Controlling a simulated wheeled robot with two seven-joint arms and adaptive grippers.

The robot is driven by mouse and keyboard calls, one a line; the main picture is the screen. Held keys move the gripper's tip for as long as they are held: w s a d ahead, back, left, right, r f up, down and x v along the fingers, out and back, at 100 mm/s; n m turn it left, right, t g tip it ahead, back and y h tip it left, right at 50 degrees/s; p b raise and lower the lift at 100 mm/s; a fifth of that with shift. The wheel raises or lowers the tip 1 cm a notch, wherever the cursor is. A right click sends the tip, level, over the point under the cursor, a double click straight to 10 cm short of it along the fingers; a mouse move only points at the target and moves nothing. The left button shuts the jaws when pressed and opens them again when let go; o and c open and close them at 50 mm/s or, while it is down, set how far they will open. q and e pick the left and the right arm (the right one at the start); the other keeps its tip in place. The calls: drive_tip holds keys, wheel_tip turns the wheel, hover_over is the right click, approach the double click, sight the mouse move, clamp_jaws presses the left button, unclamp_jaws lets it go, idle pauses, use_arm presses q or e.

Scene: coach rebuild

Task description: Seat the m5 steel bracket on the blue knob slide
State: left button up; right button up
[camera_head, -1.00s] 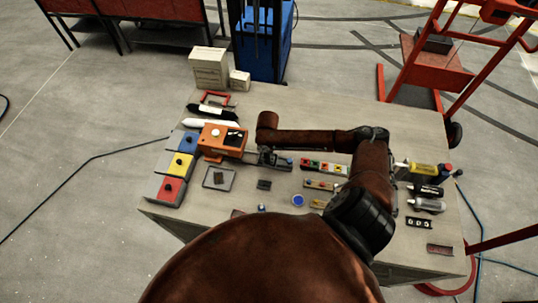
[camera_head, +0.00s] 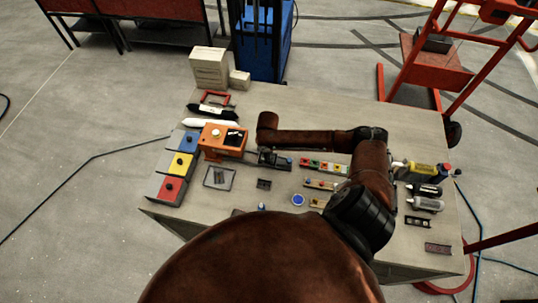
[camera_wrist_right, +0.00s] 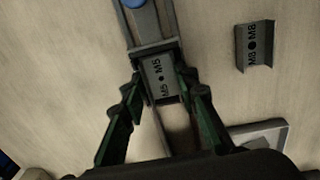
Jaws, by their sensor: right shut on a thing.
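The grey M5 steel bracket (camera_wrist_right: 160,78) lies between the fingertips of my right gripper (camera_wrist_right: 163,92), which is shut on it. Its printed M5 marks face the wrist camera. The bracket is at the near end of the slide (camera_wrist_right: 150,35), whose blue knob (camera_wrist_right: 133,3) is cut off by the top edge of the wrist view. I cannot tell whether the bracket is fully down on the slide. In the head view my right gripper (camera_head: 268,157) is at the slide, whose blue knob (camera_head: 290,161) shows to its right. My left gripper is not in view.
An M8 bracket (camera_wrist_right: 255,45) lies beside the slide, also seen in the head view (camera_head: 263,184). A shallow grey tray (camera_head: 219,178) is left of it. An orange device (camera_head: 222,140) stands close by on the left. Colored button boxes (camera_head: 172,187) line the table's left edge.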

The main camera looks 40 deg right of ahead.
drive_tip(key=o, duration=1.3)
drive_tip(key=o, duration=0.4)
drive_tip(key=shift+c, duration=0.2)
wheel_tip(320, 180, up, 4)
drive_tip(key=p, duration=0.3)
drive_tip(key=shift+f+p, duration=0.25)
drive_tip(key=shift+p, duration=0.1)
drive_tip(key=shift+r+p, duration=0.65)
drive_tip(key=shift+r, duration=0.6)
